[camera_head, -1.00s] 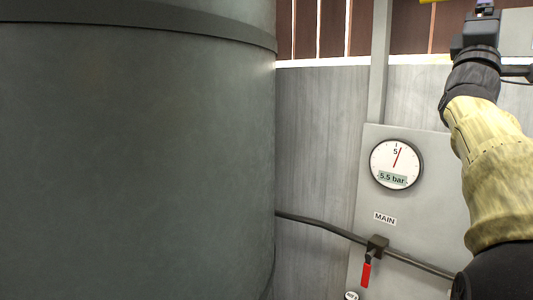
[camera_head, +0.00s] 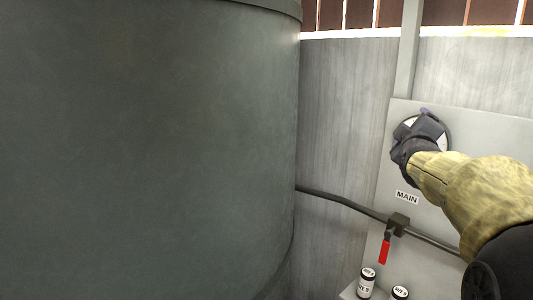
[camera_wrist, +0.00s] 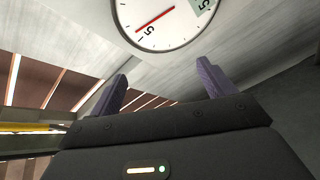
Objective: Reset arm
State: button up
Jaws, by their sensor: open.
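My gripper shows in the wrist view (camera_wrist: 162,85) with its two purple fingers wide apart and nothing between them. In the head view my gripper (camera_head: 424,113) is in front of the round gauge (camera_head: 443,128) and hides most of it. The gauge also shows in the wrist view (camera_wrist: 165,22), white with a red needle, beyond the fingertips. My arm reaches in from the right edge of the head view.
A large grey tank (camera_head: 150,150) fills the left. A grey panel (camera_head: 450,195) carries a MAIN label (camera_head: 407,197). A dark pipe (camera_head: 345,203) has a red valve handle (camera_head: 384,250). Small labelled canisters (camera_head: 366,284) stand at the bottom.

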jog(key=s+a+f+m+g+y, duration=0.25)
jog(key=a+f, duration=0.25)
jog(key=f, duration=0.7)
jog(key=s+a+f+m+g+y, duration=0.1)
jog(key=s+a+f+g+y, duration=0.4)
jog(key=f, duration=0.6)
jog(key=s+a+f+m+g, duration=0.2)
jog(key=s+a+f+g, duration=0.1)
jog(key=s+f, duration=0.5)
jog(key=s+a+f+m+g, duration=0.2)
jog(key=s+a+f+g, duration=0.2)
jog(key=s+f, duration=0.5)
jog(key=shift+s+a+f, duration=0.3)
jog(key=shift+s+a, duration=0.35)
jog(key=shift+a, duration=0.25)
jog(key=shift+h, duration=0.25)
